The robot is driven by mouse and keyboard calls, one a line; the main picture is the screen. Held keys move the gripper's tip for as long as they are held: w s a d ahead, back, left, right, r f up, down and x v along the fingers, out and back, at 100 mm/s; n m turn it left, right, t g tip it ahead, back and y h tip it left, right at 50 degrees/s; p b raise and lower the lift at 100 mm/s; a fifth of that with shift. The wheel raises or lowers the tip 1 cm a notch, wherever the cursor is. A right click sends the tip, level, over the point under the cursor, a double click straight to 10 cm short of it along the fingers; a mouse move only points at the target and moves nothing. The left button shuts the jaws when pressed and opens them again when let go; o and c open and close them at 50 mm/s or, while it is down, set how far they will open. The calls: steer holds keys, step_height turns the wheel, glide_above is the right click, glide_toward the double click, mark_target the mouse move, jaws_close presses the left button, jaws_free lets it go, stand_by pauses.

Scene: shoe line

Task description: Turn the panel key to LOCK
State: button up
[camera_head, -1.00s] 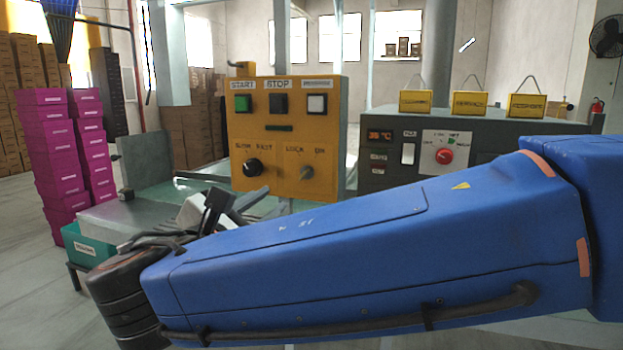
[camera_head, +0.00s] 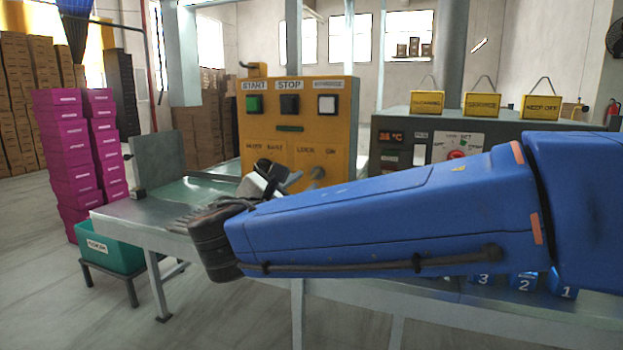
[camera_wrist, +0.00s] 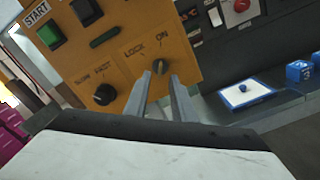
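The yellow control panel (camera_head: 260,135) stands behind the bench, with LOCK and ON printed on its lower right. Below them is the small grey panel key (camera_head: 318,173), which also shows in the wrist view (camera_wrist: 160,66). Which label the key points to is too small to tell. My gripper (camera_wrist: 162,76) is open, its two grey fingers apart and pointing at the panel. The key shows in the gap between the fingertips and seems to lie just beyond them. Contact cannot be made out. In the head view my gripper (camera_head: 275,177) is partly hidden by my wrist.
A black SLOW/FAST knob (camera_wrist: 104,94) sits left of the key. The green START (camera_head: 254,104), black STOP (camera_head: 289,104) and white (camera_head: 327,104) buttons are above. A dark grey box (camera_head: 395,135) with a red knob stands right. Magenta boxes (camera_head: 70,150) are stacked left.

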mark_target(313, 177)
steer(key=shift+x, duration=2.9)
jaws_close()
